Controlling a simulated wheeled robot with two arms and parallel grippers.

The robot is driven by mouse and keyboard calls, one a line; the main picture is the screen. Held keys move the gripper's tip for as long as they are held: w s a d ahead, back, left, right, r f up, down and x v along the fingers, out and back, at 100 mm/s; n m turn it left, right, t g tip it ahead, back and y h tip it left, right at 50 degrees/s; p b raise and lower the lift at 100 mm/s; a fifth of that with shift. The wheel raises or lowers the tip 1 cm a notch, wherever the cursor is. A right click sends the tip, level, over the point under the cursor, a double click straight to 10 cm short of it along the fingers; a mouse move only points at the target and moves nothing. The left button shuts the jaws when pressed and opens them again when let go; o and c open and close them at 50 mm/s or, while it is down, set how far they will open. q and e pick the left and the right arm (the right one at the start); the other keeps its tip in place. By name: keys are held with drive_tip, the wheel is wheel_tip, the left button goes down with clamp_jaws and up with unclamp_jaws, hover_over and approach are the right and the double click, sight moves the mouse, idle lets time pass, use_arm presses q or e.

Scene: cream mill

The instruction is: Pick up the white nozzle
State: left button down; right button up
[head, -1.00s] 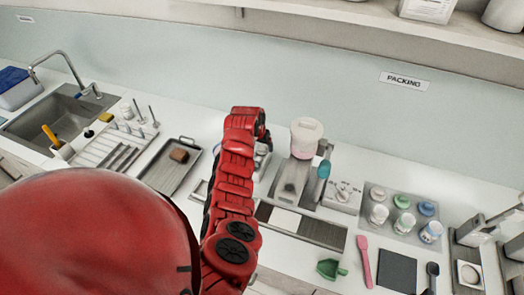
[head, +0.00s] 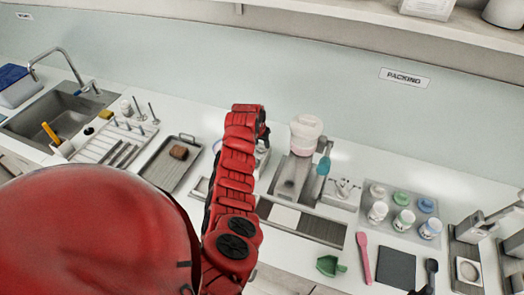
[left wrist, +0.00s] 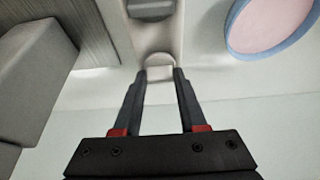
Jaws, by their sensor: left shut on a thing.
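In the left wrist view my left gripper (left wrist: 159,80) has its two dark fingers closed on a small white piece, the white nozzle (left wrist: 160,71). Only its end shows between the fingertips, and it sits against a pale surface behind. I cannot tell whether it is clear of that surface. In the head view my red left arm reaches up over the counter, and it hides the gripper's fingers and the nozzle. My right gripper is not in view.
A pink spatula (head: 363,257) and green scoop (head: 330,265) lie in front.

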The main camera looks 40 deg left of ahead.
sight(261, 149)
use_arm(q)
drive_tip(key=shift+w+r+b, duration=0.1)
drive_tip(key=shift+r+b, duration=0.4)
drive_tip(key=shift+r, duration=0.05)
wheel_tip(261, 149, up, 9)
drive_tip(key=b, duration=0.4)
drive_tip(key=shift+f, duration=0.1)
